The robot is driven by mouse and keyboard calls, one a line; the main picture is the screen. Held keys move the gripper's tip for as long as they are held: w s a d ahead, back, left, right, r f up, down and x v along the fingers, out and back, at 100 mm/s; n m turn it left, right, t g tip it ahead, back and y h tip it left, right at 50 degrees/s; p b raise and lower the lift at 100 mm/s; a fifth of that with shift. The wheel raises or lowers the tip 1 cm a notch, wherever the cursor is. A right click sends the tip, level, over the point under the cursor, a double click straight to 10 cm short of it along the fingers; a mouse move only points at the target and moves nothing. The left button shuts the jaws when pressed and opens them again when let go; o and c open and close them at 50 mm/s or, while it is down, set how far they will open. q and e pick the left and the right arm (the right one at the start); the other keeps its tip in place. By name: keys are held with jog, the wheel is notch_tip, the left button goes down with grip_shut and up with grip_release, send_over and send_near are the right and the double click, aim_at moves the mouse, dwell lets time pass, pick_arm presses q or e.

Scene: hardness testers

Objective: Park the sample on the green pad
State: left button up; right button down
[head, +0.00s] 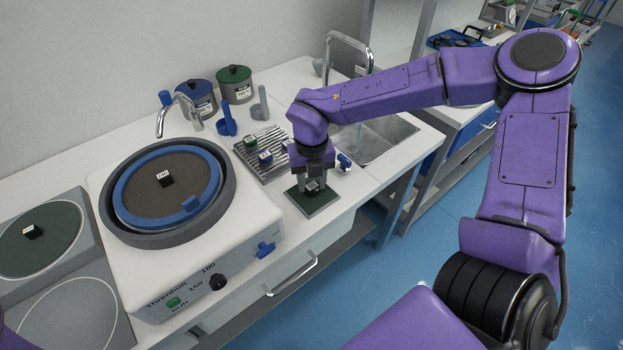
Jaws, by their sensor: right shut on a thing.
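The green pad (325,203) lies on the white bench near its front edge, right of the grinding machine. My right gripper (313,186) points straight down over the pad and is shut on the sample (314,185), a small dark block with a pale top. The sample is low at the pad's surface; I cannot tell whether it touches. The fingers hide part of it. My left gripper is not in view; only a purple bit of my left arm shows at the lower left edge.
A ribbed metal tray (275,134) with small samples (265,157) lies behind the pad. The sink (377,140) with a tap is to the right. The grinding machine (235,225) with a blue-ringed disc stands left. Blue (198,98) and green (235,82) jars stand at the wall.

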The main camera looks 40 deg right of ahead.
aim_at(312, 184)
jog(key=shift+f, duration=0.15)
jog(key=shift+f, duration=0.15)
jog(key=c, duration=0.7)
grip_release()
jog(key=shift+o, duration=0.2)
notch_tip(312, 184, up, 12)
jog(key=shift+r, duration=0.2)
